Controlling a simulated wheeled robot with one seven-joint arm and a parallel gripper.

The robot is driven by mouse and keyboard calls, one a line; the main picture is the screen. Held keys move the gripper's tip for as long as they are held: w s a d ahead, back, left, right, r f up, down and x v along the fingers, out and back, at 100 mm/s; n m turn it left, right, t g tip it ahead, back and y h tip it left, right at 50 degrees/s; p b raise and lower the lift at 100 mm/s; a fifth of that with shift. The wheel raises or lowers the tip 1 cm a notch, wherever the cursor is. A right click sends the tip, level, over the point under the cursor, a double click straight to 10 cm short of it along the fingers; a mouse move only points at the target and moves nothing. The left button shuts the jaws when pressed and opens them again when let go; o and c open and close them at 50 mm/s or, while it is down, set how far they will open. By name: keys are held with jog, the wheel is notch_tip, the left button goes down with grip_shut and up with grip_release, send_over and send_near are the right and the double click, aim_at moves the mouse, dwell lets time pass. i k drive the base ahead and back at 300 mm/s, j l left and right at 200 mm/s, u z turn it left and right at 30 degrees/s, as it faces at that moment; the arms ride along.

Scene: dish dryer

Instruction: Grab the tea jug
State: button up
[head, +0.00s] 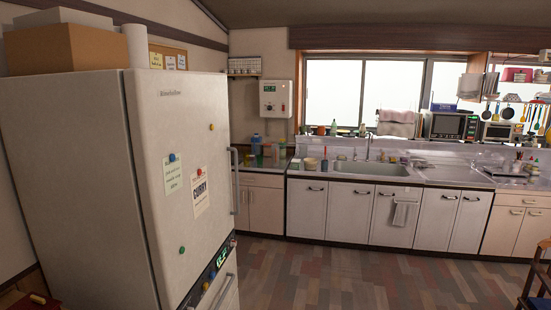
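I cannot pick out a tea jug with certainty in the head view. Several small bottles and containers (256,145) stand on the left end of the kitchen counter, just right of the refrigerator; they are too small to tell apart. The refrigerator (176,130) is large and off-white, fills the left of the view, and its doors are shut, so its inside is hidden. My gripper is not in view.
The counter with a sink (370,168) runs along the back wall under a window. A microwave (453,126) stands at its right. Boxes (70,48) sit on top of the refrigerator. The wooden floor (330,270) in the middle is clear.

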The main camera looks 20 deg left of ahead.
aim_at(274, 147)
jog(key=i+j+u, duration=0.25)
jog(key=i, duration=0.3)
jog(key=i+u, duration=0.2)
jog(key=i, duration=0.35)
jog(key=i+u, duration=0.1)
jog(key=i, duration=2.6)
jog(key=i+l+u, duration=0.1)
jog(key=i, duration=0.5)
jog(key=i+l+u, duration=0.15)
jog(key=i, duration=0.5)
jog(key=i+l+u, duration=0.15)
jog(key=i+u, duration=0.3)
jog(key=i+l+u, duration=0.2)
jog(key=u, duration=0.25)
jog(key=i+l+u, duration=0.65)
jog(key=l+u, duration=0.1)
jog(key=l, duration=0.3)
